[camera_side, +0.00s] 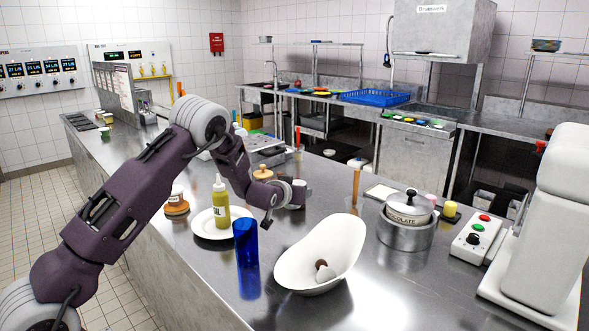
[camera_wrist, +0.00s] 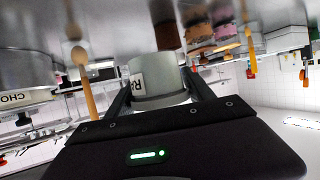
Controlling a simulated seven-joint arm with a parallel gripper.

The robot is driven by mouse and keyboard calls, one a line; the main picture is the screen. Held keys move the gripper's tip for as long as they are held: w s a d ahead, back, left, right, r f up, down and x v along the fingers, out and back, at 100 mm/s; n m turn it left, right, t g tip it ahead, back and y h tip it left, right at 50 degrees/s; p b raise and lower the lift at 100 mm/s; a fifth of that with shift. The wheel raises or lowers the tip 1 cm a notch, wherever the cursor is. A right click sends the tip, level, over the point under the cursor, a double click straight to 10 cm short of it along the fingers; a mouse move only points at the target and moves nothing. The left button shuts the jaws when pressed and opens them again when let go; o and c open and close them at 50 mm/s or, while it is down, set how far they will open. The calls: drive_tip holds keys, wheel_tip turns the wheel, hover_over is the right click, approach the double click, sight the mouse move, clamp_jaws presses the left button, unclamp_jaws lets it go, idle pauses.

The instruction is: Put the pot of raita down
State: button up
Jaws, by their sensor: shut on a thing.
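My gripper (camera_side: 287,195) is low over the middle of the steel counter (camera_side: 385,290). In the wrist view my gripper (camera_wrist: 160,98) is shut on the pot of raita (camera_wrist: 165,84), a small pale grey pot with one finger on each side. Its white label shows only the first letters, "RA". In the side view the pot of raita (camera_side: 297,194) is small and partly covered by my gripper. I cannot tell whether its base touches the counter. The wrist picture is upside down, with the counter along its top.
A white plate (camera_side: 203,235) with a mustard-coloured squeeze bottle (camera_side: 221,202) and a blue tumbler (camera_side: 246,258) stand nearby. A white scoop-shaped bowl (camera_side: 300,262) is in front. A chocolate pot (camera_side: 408,207) in a metal warmer (camera_side: 404,235) and a wooden-handled tool (camera_side: 356,184) stand to the right.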

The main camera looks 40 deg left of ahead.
drive_tip(key=shift+f, duration=3.7)
drive_tip(key=shift+f, duration=0.2)
drive_tip(key=shift+f, duration=0.2)
